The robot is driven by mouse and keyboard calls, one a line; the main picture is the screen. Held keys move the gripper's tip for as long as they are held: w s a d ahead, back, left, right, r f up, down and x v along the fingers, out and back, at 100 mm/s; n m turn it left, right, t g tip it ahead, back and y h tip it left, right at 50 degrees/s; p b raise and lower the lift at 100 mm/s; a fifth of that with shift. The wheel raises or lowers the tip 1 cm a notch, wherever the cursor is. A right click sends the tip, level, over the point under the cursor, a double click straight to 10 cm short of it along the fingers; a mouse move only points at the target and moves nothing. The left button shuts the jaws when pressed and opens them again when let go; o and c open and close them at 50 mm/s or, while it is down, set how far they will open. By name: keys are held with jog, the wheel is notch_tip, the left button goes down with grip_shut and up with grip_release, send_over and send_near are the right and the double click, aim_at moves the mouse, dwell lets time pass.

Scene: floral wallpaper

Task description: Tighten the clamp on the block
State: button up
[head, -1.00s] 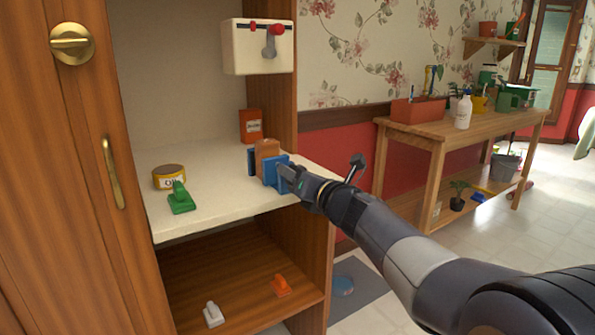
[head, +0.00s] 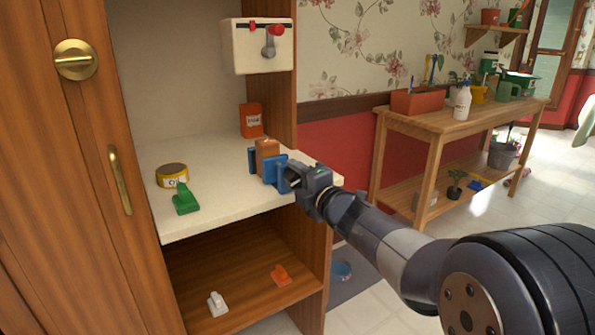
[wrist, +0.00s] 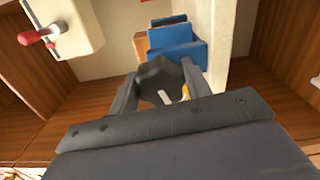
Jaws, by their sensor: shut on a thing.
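The blue clamp (head: 275,174) stands on the cream shelf near its right front edge. It also shows in the wrist view (wrist: 178,45). The orange-brown block (head: 266,150) sits upright between the clamp's two blue jaws. My gripper (head: 294,180) is at the clamp's right, outer side. In the wrist view its fingers are shut on the clamp's dark knob (wrist: 158,78), one finger on each side. The fingers and wrist hide part of the knob, and any gap between block and jaws is too small to tell.
The cream shelf (head: 218,205) also holds a yellow tin (head: 172,176), a green tool (head: 185,199) and an orange box (head: 251,120). A white box with a red-tipped crank (head: 258,50) hangs above. A wooden table (head: 440,122) stands at the right, with floor between.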

jog(key=m+p, duration=0.4)
jog(key=m, duration=0.3)
jog(key=shift+r, duration=0.1)
jog(key=m+p, duration=0.2)
jog(key=m, duration=0.2)
jog(key=shift+m+p, duration=0.8)
jog(key=shift+m, duration=0.6)
jog(key=shift+f, duration=0.2)
jog(key=o, duration=1)
jog(key=v, duration=1)
jog(key=shift+s+d, duration=0.2)
jog(key=shift+s, duration=0.2)
